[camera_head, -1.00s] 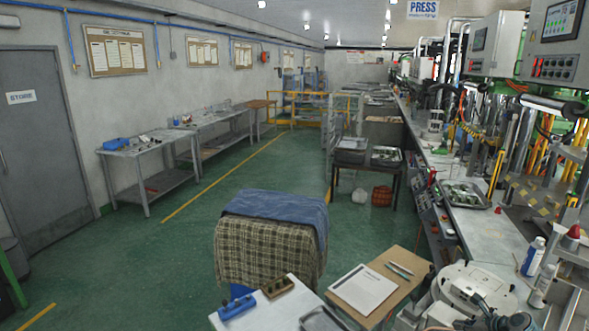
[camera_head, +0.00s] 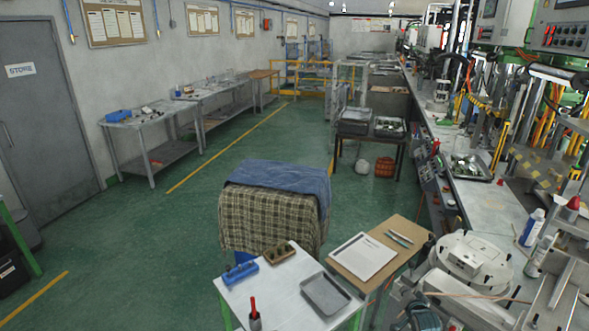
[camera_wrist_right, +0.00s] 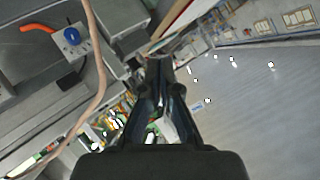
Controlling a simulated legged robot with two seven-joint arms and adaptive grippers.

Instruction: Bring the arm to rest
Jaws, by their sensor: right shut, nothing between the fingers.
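My right gripper (camera_wrist_right: 160,66) shows in the right wrist view, with its two dark fingers drawn together and nothing between them. In the head view a dark part of my right gripper (camera_head: 425,317) shows at the bottom edge, in front of the round white machine fixture (camera_head: 472,255); its fingertips are not clear there. My left gripper and arm are not in view.
A white table (camera_head: 283,298) holds a grey tray (camera_head: 325,293), a blue block (camera_head: 236,273) and a red-handled tool (camera_head: 253,312). A brown board (camera_head: 405,231) adjoins it. A cloth-covered stack (camera_head: 270,220) stands behind. Green floor (camera_head: 150,240) is open at left.

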